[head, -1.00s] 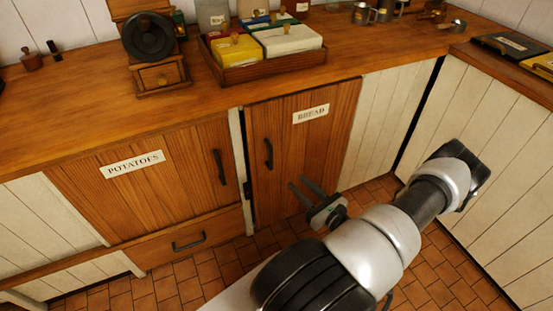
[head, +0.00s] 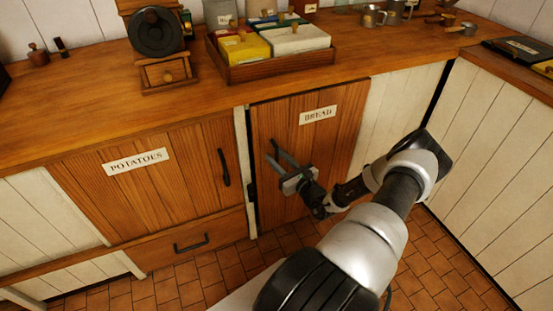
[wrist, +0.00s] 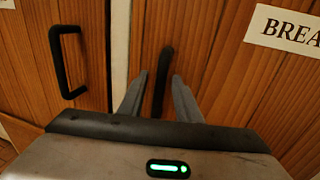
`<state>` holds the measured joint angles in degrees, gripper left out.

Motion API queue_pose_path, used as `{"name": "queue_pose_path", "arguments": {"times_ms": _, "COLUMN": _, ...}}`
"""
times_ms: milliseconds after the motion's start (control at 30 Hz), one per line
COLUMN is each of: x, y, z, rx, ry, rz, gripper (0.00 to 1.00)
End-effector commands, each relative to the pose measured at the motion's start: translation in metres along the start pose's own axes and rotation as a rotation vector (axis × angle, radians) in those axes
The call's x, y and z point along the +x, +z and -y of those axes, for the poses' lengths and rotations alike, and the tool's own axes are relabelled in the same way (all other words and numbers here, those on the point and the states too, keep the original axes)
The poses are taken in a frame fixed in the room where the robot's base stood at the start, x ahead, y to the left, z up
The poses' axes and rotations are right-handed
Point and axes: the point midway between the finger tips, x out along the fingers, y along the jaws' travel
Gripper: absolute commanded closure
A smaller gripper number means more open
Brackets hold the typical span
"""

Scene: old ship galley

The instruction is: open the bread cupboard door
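The bread cupboard door (head: 335,140) is shut, a brown wooden panel with a white BREAD label (head: 318,115). Its dark upright handle (wrist: 163,75) is on the door's left side. My gripper (head: 274,152) is in front of that handle, fingers pointing at the door. In the wrist view the two grey fingers are apart, one on each side of the handle, which shows between them and reaches above their tips. The fingers look open, not closed on it. How deep the handle sits between them I cannot tell. In the head view the fingers partly hide the handle.
The potatoes door (head: 150,180), with its own dark handle (head: 223,167), is just left, past a pale post (head: 243,160). A drawer (head: 190,240) is below it. The wooden counter (head: 90,105) runs above. A white panelled cabinet (head: 490,160) stands at right. Tiled floor lies below.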

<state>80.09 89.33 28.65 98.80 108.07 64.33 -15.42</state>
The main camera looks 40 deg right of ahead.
Motion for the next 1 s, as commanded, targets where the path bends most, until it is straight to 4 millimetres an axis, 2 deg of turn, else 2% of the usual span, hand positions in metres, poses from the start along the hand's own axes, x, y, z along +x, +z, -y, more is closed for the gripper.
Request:
{"name": "queue_pose_path", "arguments": {"times_ms": 133, "x": 0.0074, "y": -0.0003, "z": 0.0002, "rx": 0.001, "ry": -0.001, "rz": 0.0, "gripper": 0.69}}
{"name": "queue_pose_path", "arguments": {"times_ms": 400, "x": 0.0082, "y": 0.0001, "z": 0.0003, "rx": 0.001, "ry": -0.001, "rz": 0.0, "gripper": 0.71}}
{"name": "queue_pose_path", "arguments": {"times_ms": 567, "x": 0.0081, "y": 0.0001, "z": 0.0002, "rx": 0.001, "ry": -0.001, "rz": 0.0, "gripper": 0.98}}
{"name": "queue_pose_path", "arguments": {"times_ms": 600, "x": 0.0081, "y": 0.0001, "z": 0.0002, "rx": 0.001, "ry": -0.001, "rz": 0.0, "gripper": 1.0}}
{"name": "queue_pose_path", "arguments": {"times_ms": 1000, "x": 0.0053, "y": 0.0004, "z": 0.0016, "rx": 0.0, "ry": -0.001, "rz": 0.0, "gripper": 1.0}}
